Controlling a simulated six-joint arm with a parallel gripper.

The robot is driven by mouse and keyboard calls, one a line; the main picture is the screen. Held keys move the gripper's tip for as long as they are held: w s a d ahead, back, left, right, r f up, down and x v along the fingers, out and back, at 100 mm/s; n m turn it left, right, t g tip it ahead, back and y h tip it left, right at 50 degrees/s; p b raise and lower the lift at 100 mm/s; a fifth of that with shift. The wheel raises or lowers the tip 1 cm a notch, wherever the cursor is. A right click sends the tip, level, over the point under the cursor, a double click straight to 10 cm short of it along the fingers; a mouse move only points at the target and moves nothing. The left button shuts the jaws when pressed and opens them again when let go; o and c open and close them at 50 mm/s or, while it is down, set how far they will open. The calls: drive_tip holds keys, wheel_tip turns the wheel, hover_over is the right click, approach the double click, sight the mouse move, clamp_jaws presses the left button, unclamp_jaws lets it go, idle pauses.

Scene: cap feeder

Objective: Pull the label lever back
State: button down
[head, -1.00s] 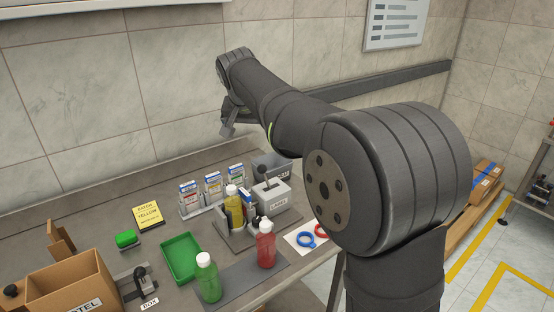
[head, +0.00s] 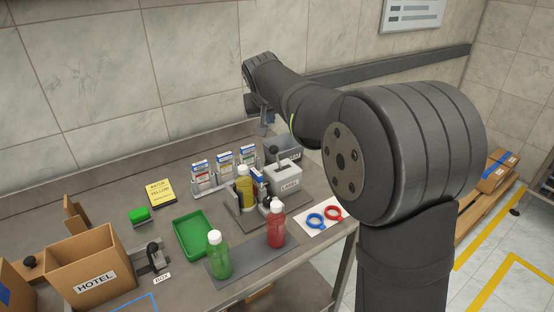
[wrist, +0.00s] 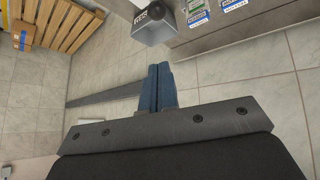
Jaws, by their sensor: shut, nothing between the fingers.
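The label lever is a dark stick with a black knob (head: 273,150), rising from a grey box marked LABEL (head: 289,185) on the workbench. It appears roughly upright; its exact tilt is too small to tell. My gripper (head: 268,131) hangs above and behind the LABEL box in the head view, apart from the lever. In the wrist view its blue-grey fingers (wrist: 157,85) are together with nothing between them.
A grey bin (wrist: 160,30) and cartons (wrist: 198,17) show at the wrist view's top. A yellow bottle (head: 244,187) stands beside the LABEL box, with red (head: 276,228) and green bottles (head: 219,260) in front. Air around my gripper is clear; the wall is behind.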

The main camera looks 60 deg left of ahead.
drive_tip(key=w+a+f+n+y, duration=0.2)
drive_tip(key=w+f+n+y, duration=0.25)
drive_tip(key=f+n, duration=0.55)
drive_tip(key=s+d+f+n+g+y, duration=0.1)
drive_tip(key=s+d+f+n+y, duration=0.1)
drive_tip(key=n, duration=0.6)
drive_tip(key=s+d+f+n+g+y, duration=0.1)
drive_tip(key=d+f+n+g+y, duration=0.1)
drive_tip(key=d+f+n+y, duration=0.2)
drive_tip(key=d+n+y, duration=0.2)
drive_tip(key=d+n, duration=0.2)
drive_tip(key=n, duration=0.1)
drive_tip(key=shift+s+d+f+n+g, duration=0.15)
drive_tip(key=shift+s+d+n+g, duration=0.15)
drive_tip(key=shift+s, duration=0.05)
drive_tip(key=a, duration=1)
drive_tip(key=shift+w, duration=0.25)
